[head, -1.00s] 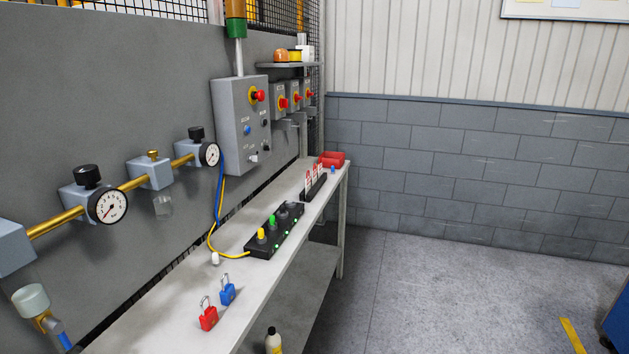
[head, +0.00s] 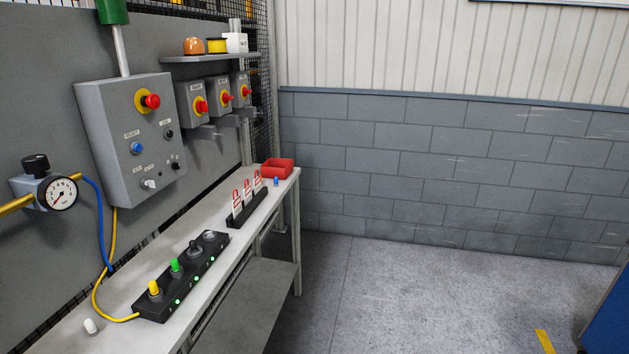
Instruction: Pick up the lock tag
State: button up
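Several lock tags (head: 246,194), white with red markings, stand upright in a row in a black holder (head: 248,212) on the workbench. They are toward the bench's far end, in front of the red bin. My gripper is not in view, and nothing shows of my arm.
The narrow grey workbench (head: 112,299) runs along the panel wall. On it are a black button strip (head: 181,277) with a yellow cable, a small white piece (head: 90,326) and a red bin (head: 278,169). A grey control box (head: 128,140) hangs above. Floor right of the bench is clear.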

aim_at(246, 191)
jog(key=i+l+z, duration=0.2)
jog(key=i, duration=0.65)
jog(key=i+l+z, duration=0.25)
jog(key=i, duration=0.65)
jog(key=i+l+u, duration=0.1)
jog(key=i+u, duration=0.35)
jog(key=i+l+u, duration=0.25)
jog(key=i+u, duration=0.2)
jog(key=i+l+u, duration=0.35)
jog(key=u, duration=0.15)
jog(key=i+l+u, duration=0.25)
jog(key=l+u, duration=0.2)
jog(key=l, duration=0.15)
